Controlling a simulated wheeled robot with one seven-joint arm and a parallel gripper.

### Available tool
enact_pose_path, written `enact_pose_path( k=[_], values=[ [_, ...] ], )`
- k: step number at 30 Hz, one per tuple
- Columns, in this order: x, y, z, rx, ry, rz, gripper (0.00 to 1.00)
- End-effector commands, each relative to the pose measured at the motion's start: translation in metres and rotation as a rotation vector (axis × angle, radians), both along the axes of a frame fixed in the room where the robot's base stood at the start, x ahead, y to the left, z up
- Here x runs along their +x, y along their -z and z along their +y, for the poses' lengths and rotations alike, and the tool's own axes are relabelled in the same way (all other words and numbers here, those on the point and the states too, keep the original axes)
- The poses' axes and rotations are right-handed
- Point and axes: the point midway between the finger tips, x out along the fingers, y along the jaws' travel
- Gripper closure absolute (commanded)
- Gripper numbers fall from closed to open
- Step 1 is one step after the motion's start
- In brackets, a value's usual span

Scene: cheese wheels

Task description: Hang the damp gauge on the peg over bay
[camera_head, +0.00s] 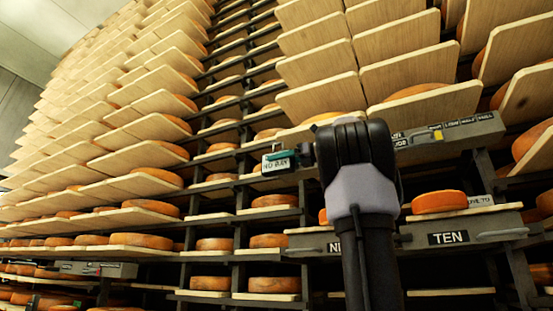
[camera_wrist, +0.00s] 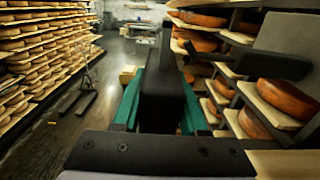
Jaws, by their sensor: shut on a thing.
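My gripper (camera_wrist: 158,112) has teal fingers, shut on a dark upright object, the damp gauge (camera_wrist: 161,78), in the wrist view. The gauge's face is turned away or hidden there. In the head view my gripper (camera_head: 279,155) is at the left of my dark wrist, in front of the cheese racks. A small pale plate with dark lettering (camera_head: 279,165) shows at its teal tips; I cannot tell whether it belongs to the gauge or the rack. Bay signs show below: TEN (camera_head: 448,238) at the right and a partly hidden NI sign (camera_head: 334,247). I cannot make out the peg.
A grey labelled rail (camera_head: 455,137) with a yellow block runs behind my arm at the right. An orange cheese wheel (camera_head: 439,201) sits above the TEN sign. Racks stand close on the right in the wrist view; an open aisle floor (camera_wrist: 97,92) lies to the left.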

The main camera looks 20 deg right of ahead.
Motion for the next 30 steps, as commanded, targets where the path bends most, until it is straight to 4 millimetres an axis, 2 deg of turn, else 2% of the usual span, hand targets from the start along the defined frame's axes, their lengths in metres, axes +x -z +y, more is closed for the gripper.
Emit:
enact_pose_path(
  k=[17, 30],
  values=[
    [0.022, 0.003, -0.028, 0.001, 0.000, 0.001, 1.00],
    [0.029, 0.014, -0.037, 0.001, -0.001, 0.000, 1.00]
  ],
)
